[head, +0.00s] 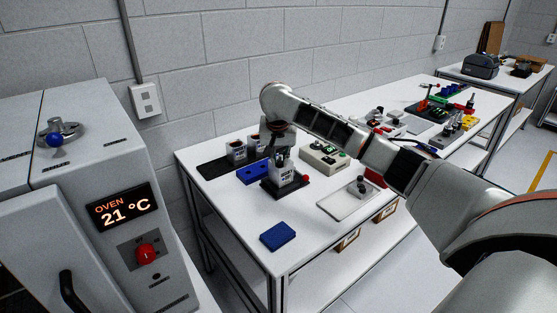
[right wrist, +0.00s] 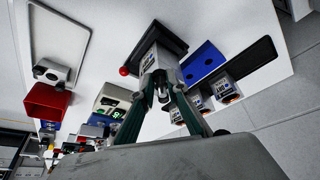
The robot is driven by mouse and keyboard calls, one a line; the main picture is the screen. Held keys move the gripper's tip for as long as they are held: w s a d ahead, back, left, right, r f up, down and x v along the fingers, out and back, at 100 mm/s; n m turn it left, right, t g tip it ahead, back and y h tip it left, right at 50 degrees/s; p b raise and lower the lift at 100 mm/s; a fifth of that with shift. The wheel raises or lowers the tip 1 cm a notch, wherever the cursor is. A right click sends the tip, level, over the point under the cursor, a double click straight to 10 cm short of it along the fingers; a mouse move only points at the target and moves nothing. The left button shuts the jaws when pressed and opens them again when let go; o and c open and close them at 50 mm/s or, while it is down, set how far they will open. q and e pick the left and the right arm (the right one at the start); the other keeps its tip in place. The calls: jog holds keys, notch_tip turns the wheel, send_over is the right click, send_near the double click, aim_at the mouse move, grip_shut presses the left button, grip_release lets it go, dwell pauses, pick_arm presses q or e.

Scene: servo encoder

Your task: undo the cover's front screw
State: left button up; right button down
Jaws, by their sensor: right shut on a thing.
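A grey servo (head: 284,174) stands upright in a black fixture (head: 270,189) with a red knob (head: 305,178) at its right, on the white bench. My right gripper (head: 283,154) reaches down onto the servo's top from above. In the right wrist view the two dark green fingers (right wrist: 162,90) close in at the near end of the servo (right wrist: 157,60). They are shut on a small grey piece there, seemingly the cover's front screw, mostly hidden by the fingertips. The cover's other details are too small to tell. My left gripper is in neither view.
A blue block (head: 251,173) and a black mat (head: 212,168) with more grey servos (head: 237,152) lie left of the fixture. A device with a green display (head: 325,157) and a white tray (head: 340,205) are to the right. A blue pad (head: 278,236) lies in front.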

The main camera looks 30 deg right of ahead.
jog(key=n, duration=0.1)
jog(key=n+y, duration=0.1)
jog(key=n, duration=0.2)
jog(key=shift+s+d+t+y, duration=0.15)
jog(key=shift+d+t+y, duration=0.1)
jog(key=shift+t+y, duration=0.05)
jog(key=shift+d+n+y, duration=0.1)
jog(key=shift+n+y, duration=0.6)
jog(key=shift+n, duration=1.2)
jog(key=shift+f+n, duration=0.1)
jog(key=shift+n, duration=0.2)
jog(key=c, duration=2)
grip_release()
jog(key=shift+o, duration=0.2)
jog(key=shift+s+r, duration=0.1)
jog(key=shift+r, duration=0.35)
jog(key=v, duration=1.1)
jog(key=shift+d, duration=0.15)
